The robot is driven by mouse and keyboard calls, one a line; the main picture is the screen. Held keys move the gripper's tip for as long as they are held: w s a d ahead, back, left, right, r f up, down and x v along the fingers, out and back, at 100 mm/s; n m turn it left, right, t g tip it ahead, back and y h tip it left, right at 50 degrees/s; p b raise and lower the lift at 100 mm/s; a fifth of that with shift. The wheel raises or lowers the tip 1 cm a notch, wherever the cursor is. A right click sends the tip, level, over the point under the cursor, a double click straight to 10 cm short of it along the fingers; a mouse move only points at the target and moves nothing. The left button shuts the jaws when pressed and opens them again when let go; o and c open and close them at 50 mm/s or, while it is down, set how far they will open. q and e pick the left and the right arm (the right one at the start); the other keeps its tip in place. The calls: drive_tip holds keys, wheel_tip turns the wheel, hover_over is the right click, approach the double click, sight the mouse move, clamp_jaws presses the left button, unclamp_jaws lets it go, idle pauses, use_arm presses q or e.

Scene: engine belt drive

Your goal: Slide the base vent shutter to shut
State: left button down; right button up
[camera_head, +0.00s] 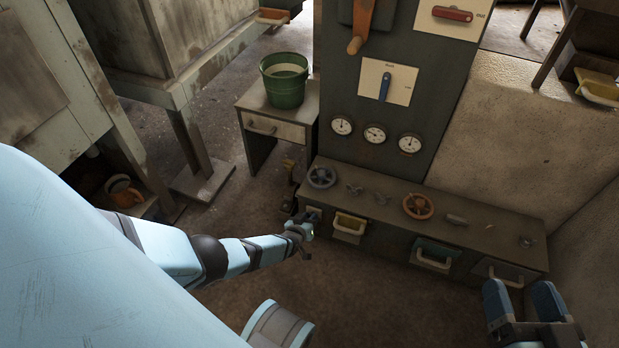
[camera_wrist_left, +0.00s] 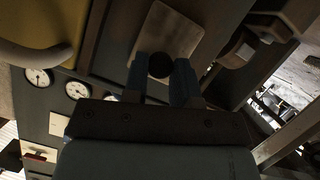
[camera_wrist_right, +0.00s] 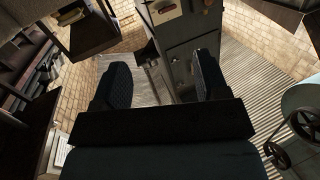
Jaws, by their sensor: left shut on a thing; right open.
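The base vent shutter appears to be the pale plate (camera_wrist_left: 172,27) with a dark round knob (camera_wrist_left: 159,65) in the left wrist view. In the head view a pale plate (camera_head: 314,211) shows at the left end of the low base's front, partly hidden by my gripper. My left gripper (camera_head: 303,227) is at that plate. In the left wrist view its fingers (camera_wrist_left: 161,72) are on both sides of the knob, shut on it. My right gripper (camera_head: 521,292) is open and empty, in front of the base's right end; it also shows in the right wrist view (camera_wrist_right: 162,70).
The base (camera_head: 460,237) carries a grey handwheel (camera_head: 321,177), an orange handwheel (camera_head: 418,206) and small valves on top. Its front has a yellow handle (camera_head: 350,223), a green panel (camera_head: 437,250) and a grey handle (camera_head: 505,276). A green bucket (camera_head: 284,88) stands on a side cabinet.

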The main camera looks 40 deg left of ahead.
use_arm(q)
drive_tip(key=shift+w+r, duration=0.1)
drive_tip(key=shift+r, duration=0.5)
use_arm(e)
drive_tip(key=shift+s+a+f+m, duration=0.1)
drive_tip(key=shift+s+a+m, duration=0.1)
drive_tip(key=shift+m, duration=0.2)
use_arm(q)
drive_tip(key=c, duration=0.9)
unclamp_jaws()
drive_tip(key=shift+r, duration=0.1)
